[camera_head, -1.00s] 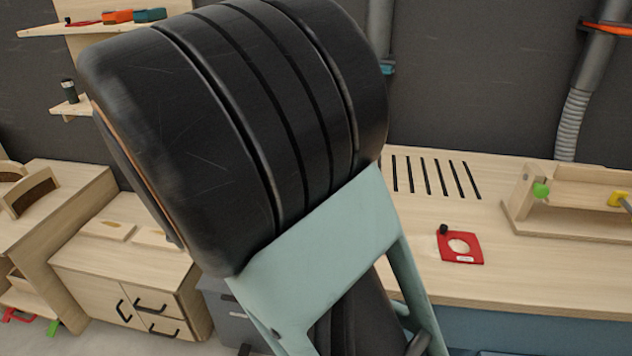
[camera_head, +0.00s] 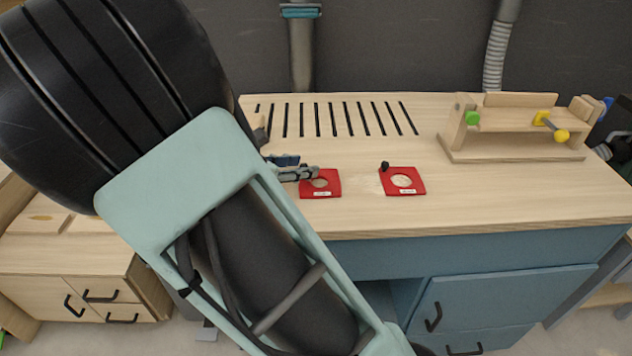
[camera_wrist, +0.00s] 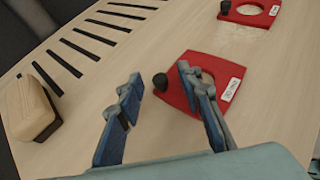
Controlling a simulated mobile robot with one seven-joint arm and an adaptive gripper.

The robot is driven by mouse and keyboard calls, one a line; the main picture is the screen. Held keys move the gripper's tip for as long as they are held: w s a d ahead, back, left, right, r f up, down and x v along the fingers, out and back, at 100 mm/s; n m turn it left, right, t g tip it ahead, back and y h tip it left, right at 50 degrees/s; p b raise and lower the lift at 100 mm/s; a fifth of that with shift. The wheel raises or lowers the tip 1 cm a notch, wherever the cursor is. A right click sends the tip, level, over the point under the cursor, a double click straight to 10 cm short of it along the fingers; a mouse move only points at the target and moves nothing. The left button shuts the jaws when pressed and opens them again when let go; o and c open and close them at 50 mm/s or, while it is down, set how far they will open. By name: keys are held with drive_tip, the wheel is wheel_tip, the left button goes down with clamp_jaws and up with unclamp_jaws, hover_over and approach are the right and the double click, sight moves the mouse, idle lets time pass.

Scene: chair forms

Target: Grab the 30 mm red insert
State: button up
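Two red square inserts, each with a round hole, a black knob and a white label, lie flat on the wooden bench top. The nearer one (camera_wrist: 186,97) shows partly behind my gripper in the head view (camera_head: 326,186); its small label is hard to read. The other insert (camera_head: 412,185) lies to its right and also shows at the top of the wrist view (camera_wrist: 262,18). My gripper (camera_wrist: 158,76) is open, with the nearer insert's black knob (camera_wrist: 160,82) appearing between its fingertips. The right finger overlaps the insert in view; I cannot tell whether it touches.
A wooden fixture (camera_head: 520,150) with green and yellow knobs stands at the bench's right. Dark slots (camera_head: 337,118) run along the back. A beige block with a dark band (camera_wrist: 28,108) sits left of my gripper. The bench front right (camera_head: 520,200) is clear.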

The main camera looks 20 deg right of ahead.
clamp_jaws()
drive_tip(key=shift+r, duration=0.1)
idle(0.4)
